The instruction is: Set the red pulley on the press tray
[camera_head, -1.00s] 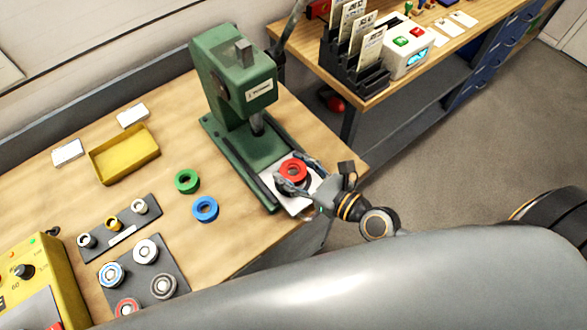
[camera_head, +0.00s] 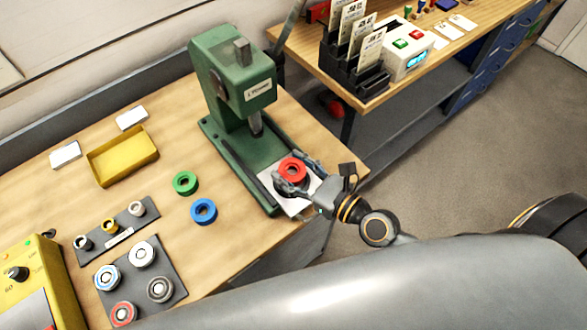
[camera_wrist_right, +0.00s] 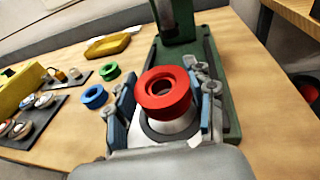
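The red pulley (camera_head: 292,169) is over the pale press tray (camera_head: 298,206) at the front of the green press. In the right wrist view the red pulley (camera_wrist_right: 163,90) is above a dark round piece (camera_wrist_right: 170,130); whether it rests on it is unclear. My right gripper (camera_head: 297,172) has a finger on each side of the pulley. Its fingers (camera_wrist_right: 163,92) also flank the pulley in the wrist view, close to its rim, but I cannot tell whether they press on it. My left gripper does not show.
The green press (camera_head: 236,75) rises behind the tray. Green (camera_head: 186,183) and blue (camera_head: 203,211) pulleys lie to the left on the wooden bench. A yellow bin (camera_head: 123,156), a holder board with several rings (camera_head: 136,269) and a yellow control box (camera_head: 50,280) stand farther left.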

